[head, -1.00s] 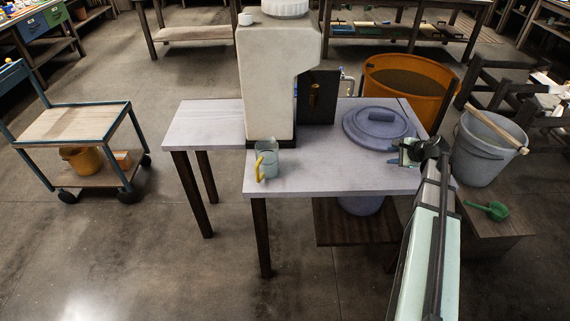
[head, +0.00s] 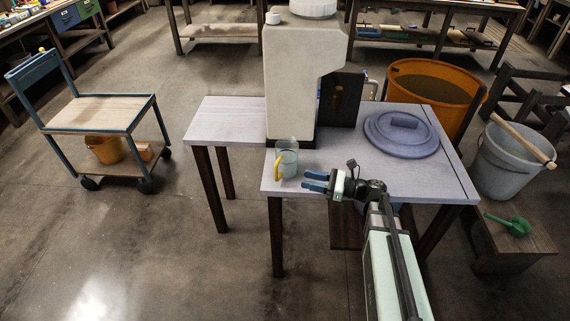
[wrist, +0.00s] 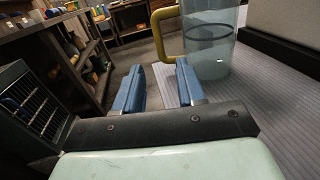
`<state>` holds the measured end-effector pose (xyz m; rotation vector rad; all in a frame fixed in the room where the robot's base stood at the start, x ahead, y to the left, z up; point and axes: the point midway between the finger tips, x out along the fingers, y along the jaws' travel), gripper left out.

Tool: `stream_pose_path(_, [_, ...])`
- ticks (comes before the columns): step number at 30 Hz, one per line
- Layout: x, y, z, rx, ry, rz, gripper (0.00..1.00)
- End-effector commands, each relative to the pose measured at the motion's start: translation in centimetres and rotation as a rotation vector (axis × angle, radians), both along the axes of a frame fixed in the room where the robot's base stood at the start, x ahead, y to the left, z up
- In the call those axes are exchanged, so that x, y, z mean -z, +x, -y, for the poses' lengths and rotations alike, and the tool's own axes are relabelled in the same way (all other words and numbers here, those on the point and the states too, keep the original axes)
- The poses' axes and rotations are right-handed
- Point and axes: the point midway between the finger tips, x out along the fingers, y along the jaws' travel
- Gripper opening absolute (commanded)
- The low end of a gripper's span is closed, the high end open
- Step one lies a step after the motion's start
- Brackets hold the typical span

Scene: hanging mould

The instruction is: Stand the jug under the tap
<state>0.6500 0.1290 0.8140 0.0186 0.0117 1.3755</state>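The jug (head: 289,157) is clear with a yellow handle and stands upright on the grey table (head: 235,127), at its front edge beside the cream dispenser (head: 291,80). In the wrist view the jug (wrist: 213,40) is at the upper right, its yellow handle facing left. My gripper (head: 314,181) is just right of the jug in the head view, its blue fingers apart and pointing left. In the wrist view my gripper (wrist: 160,88) is open, with nothing between the fingers. A small tap (head: 371,84) shows partly behind the dispenser's dark panel.
A round blue-grey lid (head: 401,137) lies on the table's right side. An orange tub (head: 462,95) stands behind it. A grey bucket (head: 502,165) and green scoop (head: 508,224) are at the right. A trolley (head: 100,113) stands at the left.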

Motion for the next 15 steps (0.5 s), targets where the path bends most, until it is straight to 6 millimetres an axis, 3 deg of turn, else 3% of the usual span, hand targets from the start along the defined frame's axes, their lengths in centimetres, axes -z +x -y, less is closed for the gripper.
stream_pose_path(9, [0.0, 1.0, -4.6, -0.001, -0.001, 0.002, 0.39])
stream_pose_path(15, [0.0, 1.3, -6.2, 0.001, -0.002, 0.002, 0.39])
